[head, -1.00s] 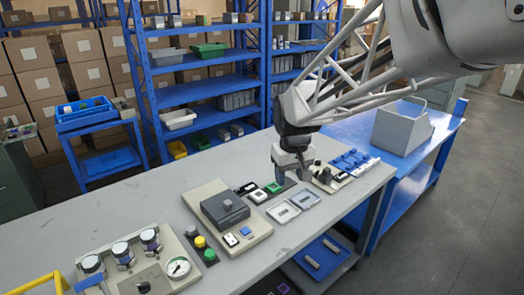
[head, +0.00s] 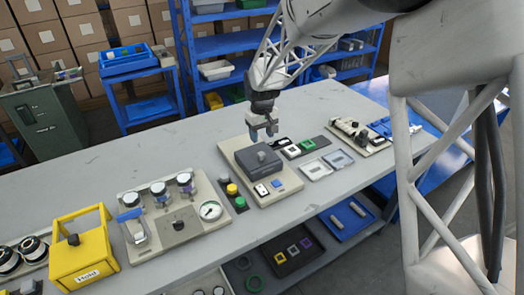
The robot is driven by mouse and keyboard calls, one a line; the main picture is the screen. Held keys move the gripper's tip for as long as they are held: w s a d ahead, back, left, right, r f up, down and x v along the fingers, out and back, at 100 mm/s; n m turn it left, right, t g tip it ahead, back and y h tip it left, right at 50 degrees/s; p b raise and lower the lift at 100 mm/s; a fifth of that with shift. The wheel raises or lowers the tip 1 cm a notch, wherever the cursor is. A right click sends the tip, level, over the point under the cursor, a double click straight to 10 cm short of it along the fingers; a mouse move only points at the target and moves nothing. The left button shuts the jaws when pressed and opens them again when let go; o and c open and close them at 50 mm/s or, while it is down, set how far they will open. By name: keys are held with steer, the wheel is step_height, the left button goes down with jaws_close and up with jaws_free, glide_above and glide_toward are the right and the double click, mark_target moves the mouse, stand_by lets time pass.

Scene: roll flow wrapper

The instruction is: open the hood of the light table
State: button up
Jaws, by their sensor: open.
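The light table looks to be the beige base (head: 284,189) near the middle of the bench. Its hood is a dark grey box-shaped cover (head: 250,164) with a small dark knob (head: 262,156) on top, and it sits down on the base. A white switch and a blue button are on the base's front part. My gripper (head: 264,136) is open and points down, a little above and behind the hood's far edge. It looks empty and apart from the hood. The exact gap to the hood is hard to judge.
Yellow and green buttons (head: 234,193) stand left of the base. A panel with knobs and a gauge (head: 177,219) and a yellow box (head: 83,249) are farther left. Small trays (head: 327,163) and a coloured-frame strip (head: 301,147) lie right. The bench (head: 75,184) is clear behind.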

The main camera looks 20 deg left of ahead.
mark_target(261, 153)
steer(key=shift+a, duration=0.2)
steer(key=shift+f, duration=0.15)
steer(key=shift+f, duration=3.85)
steer(key=shift+w, duration=0.1)
jaws_close()
